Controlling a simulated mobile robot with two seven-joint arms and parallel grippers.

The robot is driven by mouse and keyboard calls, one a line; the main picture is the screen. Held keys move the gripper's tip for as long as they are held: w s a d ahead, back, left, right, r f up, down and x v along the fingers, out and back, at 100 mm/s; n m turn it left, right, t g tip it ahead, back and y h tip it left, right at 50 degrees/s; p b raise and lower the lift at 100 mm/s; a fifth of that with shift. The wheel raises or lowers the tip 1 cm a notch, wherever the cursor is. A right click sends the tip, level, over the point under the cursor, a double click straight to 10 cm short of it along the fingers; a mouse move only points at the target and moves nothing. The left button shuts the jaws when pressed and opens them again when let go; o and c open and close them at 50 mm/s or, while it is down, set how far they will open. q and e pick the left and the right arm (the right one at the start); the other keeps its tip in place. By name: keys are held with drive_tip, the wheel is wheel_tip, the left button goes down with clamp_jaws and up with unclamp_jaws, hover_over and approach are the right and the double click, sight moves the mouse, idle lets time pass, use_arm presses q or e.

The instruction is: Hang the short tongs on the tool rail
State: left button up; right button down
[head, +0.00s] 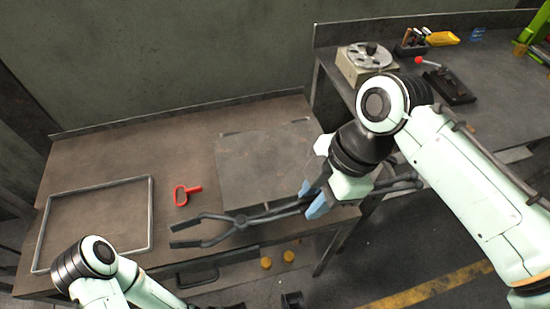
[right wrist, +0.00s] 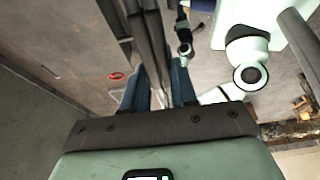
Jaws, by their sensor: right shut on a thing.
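The dark grey short tongs (head: 240,221) are in my right gripper (head: 313,198). It is shut on their handles. The open jaw end points left in the head view, over the front edge of the workbench; the handle ends stick out to the right past the gripper. In the right wrist view the handles (right wrist: 152,45) run between the blue fingers (right wrist: 156,92). I cannot make out the tool rail in either view. My left arm comes in at the lower left; its gripper does not show.
The brown workbench (head: 100,150) bears a red handled piece (head: 186,194), a grey rectangular frame (head: 151,215) and a flat plate (head: 265,160). A second bench (head: 495,75) at right holds a round-dialled device (head: 368,57) and tools. Two yellow things (head: 289,256) are below the front edge.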

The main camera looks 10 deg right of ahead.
drive_tip(key=s+r+b, duration=0.1)
drive_tip(key=s+r, duration=0.1)
drive_tip(key=s, duration=0.9)
drive_tip(key=shift+s+d+b, duration=0.2)
drive_tip(key=shift+b, duration=0.1)
drive_tip(key=shift+r+t+y+b, duration=0.15)
drive_tip(key=shift+r+y+b, duration=0.25)
drive_tip(key=shift+y+b, duration=0.55)
drive_tip(key=shift+r+t+y+b, duration=0.1)
drive_tip(key=shift+r+y+b, duration=0.35)
drive_tip(key=shift+y+b, duration=0.5)
drive_tip(key=shift+r+t+y+b, duration=0.15)
drive_tip(key=shift+r+y+b, duration=0.4)
drive_tip(key=shift+y, duration=0.65)
drive_tip(key=shift+f, duration=0.2)
